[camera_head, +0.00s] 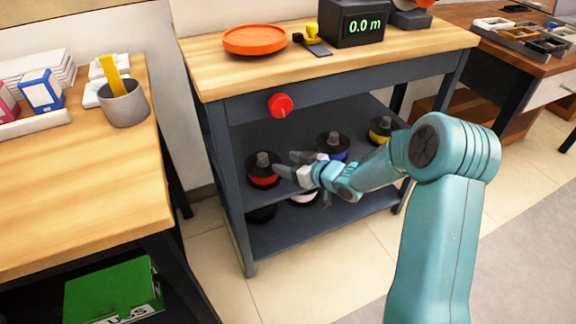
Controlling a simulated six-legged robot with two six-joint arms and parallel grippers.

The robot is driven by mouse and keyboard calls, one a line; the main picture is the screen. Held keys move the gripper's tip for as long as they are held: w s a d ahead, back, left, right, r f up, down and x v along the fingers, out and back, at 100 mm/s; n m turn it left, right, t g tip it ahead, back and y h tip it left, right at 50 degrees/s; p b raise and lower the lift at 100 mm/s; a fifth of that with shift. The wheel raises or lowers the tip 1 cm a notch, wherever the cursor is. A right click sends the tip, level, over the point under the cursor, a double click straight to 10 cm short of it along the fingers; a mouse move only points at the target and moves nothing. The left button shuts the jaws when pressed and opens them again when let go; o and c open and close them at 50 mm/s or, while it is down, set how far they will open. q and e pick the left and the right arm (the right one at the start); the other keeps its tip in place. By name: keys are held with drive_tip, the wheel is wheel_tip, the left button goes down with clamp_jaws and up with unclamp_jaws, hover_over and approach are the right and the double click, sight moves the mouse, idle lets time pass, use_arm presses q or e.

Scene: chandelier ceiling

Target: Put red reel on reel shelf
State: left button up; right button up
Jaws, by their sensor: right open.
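The red reel (263,180) has black flanges, a grey hub on top and a red band. It stands upright at the left of the reel shelf (330,215), the dark shelving under the wooden-topped bench. My right gripper (286,164) reaches in from the right, open. Its fingertips are just right of the red reel, the nearer one close to its edge. I cannot tell whether they touch, and nothing shows between the fingers. My left gripper is not in view.
A blue reel (333,145) and a yellow reel (381,130) stand farther right. A white reel (303,199) and a black reel (262,214) are lower down, partly hidden. A red knob (281,105) sticks out of the bench front. A shelf leg (235,200) stands left of the red reel.

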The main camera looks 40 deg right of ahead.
drive_tip(key=s+a+f+m+g+y, duration=0.1)
drive_tip(key=s+a+f+m+g, duration=0.2)
drive_tip(key=a+f, duration=0.5)
drive_tip(key=s+a+f+g, duration=0.3)
drive_tip(key=s+a+f, duration=0.3)
drive_tip(key=a+f, duration=0.3)
drive_tip(key=s+a+f+g, duration=0.3)
drive_tip(key=s+a, duration=0.1)
drive_tip(key=s, duration=0.4)
drive_tip(key=s+a+f+m+g, duration=0.1)
drive_tip(key=s+a+f+g, duration=0.2)
drive_tip(key=s, duration=0.6)
drive_tip(key=shift+a+f+g+y, duration=0.4)
drive_tip(key=shift+a+g, duration=0.2)
drive_tip(key=shift+a, duration=0.65)
drive_tip(key=shift+r, duration=0.1)
wheel_tip(320, 180, up, 31)
drive_tip(key=p, duration=3.1)
drive_tip(key=shift+s+a, duration=0.35)
